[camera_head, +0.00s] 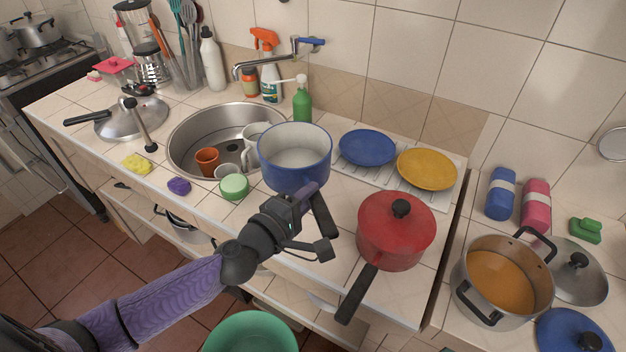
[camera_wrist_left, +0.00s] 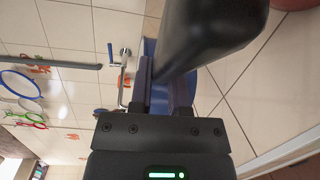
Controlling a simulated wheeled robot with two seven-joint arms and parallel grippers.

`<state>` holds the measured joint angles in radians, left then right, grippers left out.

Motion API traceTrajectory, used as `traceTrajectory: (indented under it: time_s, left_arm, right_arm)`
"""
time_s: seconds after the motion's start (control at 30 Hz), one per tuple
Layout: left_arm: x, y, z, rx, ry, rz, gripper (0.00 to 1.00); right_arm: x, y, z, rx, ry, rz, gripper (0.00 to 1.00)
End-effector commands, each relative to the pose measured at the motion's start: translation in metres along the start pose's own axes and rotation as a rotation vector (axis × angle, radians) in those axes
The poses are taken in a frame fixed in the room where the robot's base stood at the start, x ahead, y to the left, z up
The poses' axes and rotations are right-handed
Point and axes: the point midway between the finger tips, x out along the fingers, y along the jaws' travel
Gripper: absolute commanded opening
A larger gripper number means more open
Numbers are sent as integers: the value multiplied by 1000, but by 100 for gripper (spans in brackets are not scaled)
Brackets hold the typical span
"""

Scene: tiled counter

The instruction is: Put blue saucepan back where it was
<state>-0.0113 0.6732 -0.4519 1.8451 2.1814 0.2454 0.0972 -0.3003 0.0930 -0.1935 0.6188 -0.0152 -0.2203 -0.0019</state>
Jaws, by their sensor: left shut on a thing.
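The blue saucepan (camera_head: 294,172) is upright at the right edge of the sink, its pale inside empty. My left gripper (camera_head: 309,196) is at its near side, shut on its dark handle (camera_head: 323,216). In the left wrist view, the handle (camera_wrist_left: 205,38) runs up from between my left gripper's fingers (camera_wrist_left: 162,95), and a strip of blue shows behind. I cannot tell whether the pan's base touches the counter. My right gripper is not in view.
The sink (camera_head: 180,148) holds cups, with a green round container (camera_head: 234,186) at its front rim. Blue (camera_head: 367,147) and yellow (camera_head: 427,169) plates lie behind right. A red saucepan (camera_head: 394,237) stands right. Some bare tiles lie between the two pans.

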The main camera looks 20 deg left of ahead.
Motion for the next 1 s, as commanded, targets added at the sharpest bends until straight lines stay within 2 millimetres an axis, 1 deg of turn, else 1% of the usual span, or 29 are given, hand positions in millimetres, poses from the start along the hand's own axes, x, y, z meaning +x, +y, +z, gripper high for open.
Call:
traceTrajectory:
  time_s: [0.03,0.1,0.2,0.27,0.33,0.43,0.5,0.67,0.8,0.83,0.87,0.9,0.97,1.0]
  left_arm:
    - [2,-21,-3,-5,-2,-5,0]
    - [4,-45,-5,-6,-5,-6,0]
    - [5,-63,-7,-4,-4,-5,0]
    - [6,-68,-8,-4,-4,-4,0]
    - [7,-79,-9,-4,-5,-4,0]
    - [8,-100,-11,-5,-3,-6,0]
    - [9,-103,-12,-1,-4,-4,0]
    - [8,-98,-11,1,-5,-2,0]
    - [9,-102,-11,0,-5,-2,0]
    - [8,-102,-11,-1,-5,-3,26]
    - [8,-101,-11,-1,-5,-3,32]
    - [8,-101,-11,-1,-5,-3,41]
    - [8,-101,-11,-1,-5,-3,53]
    - [8,-101,-11,-1,-5,-3,57]
  right_arm:
    - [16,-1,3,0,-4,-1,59]
    - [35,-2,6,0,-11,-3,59]
    - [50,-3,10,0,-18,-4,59]
    - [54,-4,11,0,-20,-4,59]
    - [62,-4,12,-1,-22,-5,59]
    - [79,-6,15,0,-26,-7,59]
    - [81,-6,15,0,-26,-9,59]
    - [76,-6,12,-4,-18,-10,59]
    - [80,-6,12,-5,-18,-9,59]
    - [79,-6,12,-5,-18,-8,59]
    - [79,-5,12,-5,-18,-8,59]
    - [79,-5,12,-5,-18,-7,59]
    - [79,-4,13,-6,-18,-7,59]
    - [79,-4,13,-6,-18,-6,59]
